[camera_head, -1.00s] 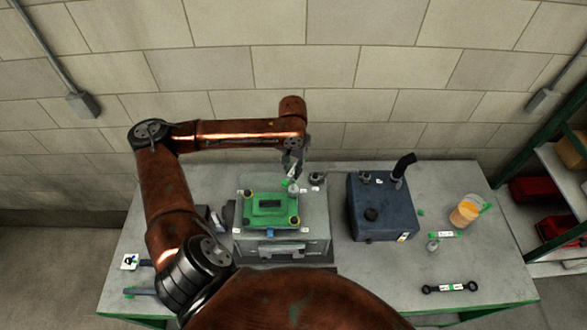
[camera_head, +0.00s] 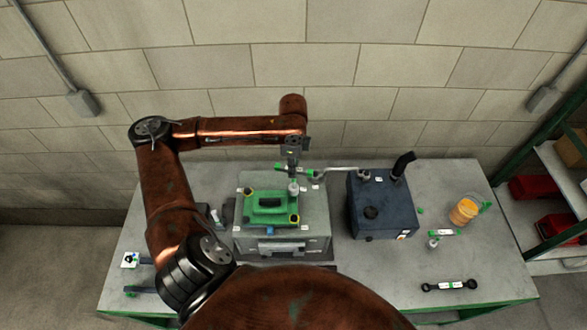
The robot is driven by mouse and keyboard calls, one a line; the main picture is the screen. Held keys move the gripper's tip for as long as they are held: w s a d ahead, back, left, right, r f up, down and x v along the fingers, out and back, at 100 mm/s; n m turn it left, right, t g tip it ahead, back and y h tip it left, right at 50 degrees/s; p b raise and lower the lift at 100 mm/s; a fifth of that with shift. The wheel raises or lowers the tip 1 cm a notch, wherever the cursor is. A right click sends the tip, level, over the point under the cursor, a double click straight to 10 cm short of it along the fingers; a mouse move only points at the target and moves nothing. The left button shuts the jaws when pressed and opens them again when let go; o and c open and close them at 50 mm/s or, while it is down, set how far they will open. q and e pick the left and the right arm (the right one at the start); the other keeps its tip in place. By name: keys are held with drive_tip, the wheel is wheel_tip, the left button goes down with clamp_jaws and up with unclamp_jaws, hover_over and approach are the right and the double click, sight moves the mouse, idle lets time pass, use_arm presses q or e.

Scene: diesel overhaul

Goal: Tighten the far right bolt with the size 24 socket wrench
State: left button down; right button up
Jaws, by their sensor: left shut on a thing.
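My left gripper (camera_head: 292,150) comes down above the far right corner of the green cover (camera_head: 268,206) and is shut on the socket wrench (camera_head: 285,168). The wrench has green and white markings, and its grey socket (camera_head: 294,187) points down at the cover's far right corner. The bolt there is hidden under the socket, so I cannot tell whether the socket is seated. The cover lies on a grey engine block (camera_head: 311,215), with other bolts at its far left (camera_head: 248,190) and near right (camera_head: 294,220) corners. My right gripper is out of view.
A jar (camera_head: 464,211), a small labelled tool (camera_head: 441,233) and a dark wrench (camera_head: 450,286) are on the right of the table (camera_head: 375,275). The near right is mostly clear.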

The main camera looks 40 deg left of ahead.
use_arm(q)
drive_tip(key=m, duration=0.5)
drive_tip(key=shift+w+m, duration=0.1)
drive_tip(key=shift+m, duration=0.2)
drive_tip(key=m, duration=0.9)
drive_tip(key=shift+w, duration=0.1)
drive_tip(key=m, duration=0.4)
drive_tip(key=shift+f, duration=0.1)
